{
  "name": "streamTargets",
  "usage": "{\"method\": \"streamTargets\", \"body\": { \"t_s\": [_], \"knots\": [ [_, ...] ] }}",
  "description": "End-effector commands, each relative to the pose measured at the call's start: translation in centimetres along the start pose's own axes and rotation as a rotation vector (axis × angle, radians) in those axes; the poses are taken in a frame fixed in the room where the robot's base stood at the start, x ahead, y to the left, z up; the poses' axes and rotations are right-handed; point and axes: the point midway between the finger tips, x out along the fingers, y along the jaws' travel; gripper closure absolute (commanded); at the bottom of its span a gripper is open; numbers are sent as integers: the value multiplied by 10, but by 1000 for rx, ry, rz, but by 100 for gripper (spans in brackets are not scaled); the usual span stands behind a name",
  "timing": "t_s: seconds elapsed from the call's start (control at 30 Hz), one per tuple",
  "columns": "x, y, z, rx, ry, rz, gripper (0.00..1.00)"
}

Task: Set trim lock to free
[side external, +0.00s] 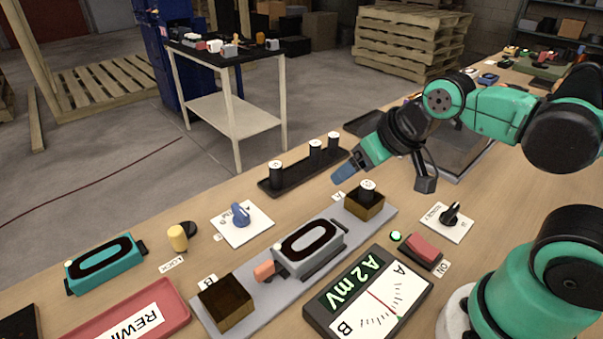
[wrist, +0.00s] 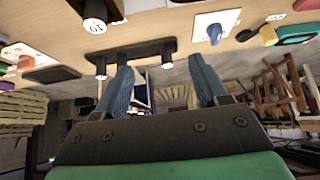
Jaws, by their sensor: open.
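My gripper (side external: 345,174) is open and empty, above the bench near the black rack in the side external view. Its two blue fingers stand apart in the wrist view (wrist: 162,82). A blue knob (side external: 240,214) sits on a white marked plate (side external: 256,232); the knob also shows in the wrist view (wrist: 214,33), apart from the fingers. A yellow knob (side external: 177,238) stands to its left, beside a small white label (side external: 173,264) too small to read surely. A black knob (side external: 450,213) sits on another white plate (side external: 437,224). I cannot tell which is the trim lock.
The black rack (side external: 290,178) holds black cylinders. A grey tray (side external: 375,220) carries brown boxes and a grey ring-topped device (side external: 310,248). A meter (side external: 335,307), red switch (side external: 420,250), teal device (side external: 104,265) and red tray (side external: 182,313) stand around. Bare bench lies around the blue knob's plate.

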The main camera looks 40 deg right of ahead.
Motion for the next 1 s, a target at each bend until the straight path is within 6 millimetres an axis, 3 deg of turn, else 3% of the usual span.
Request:
{"method": "streamTargets", "body": {
  "t_s": [0.63, 0.77, 1.0],
  "knots": [
    [0, -3, -4, 0, -6, -4, 37],
    [2, -15, -24, 7, -34, -15, 37],
    [26, -68, -75, 37, -121, -22, 37]
  ]
}}
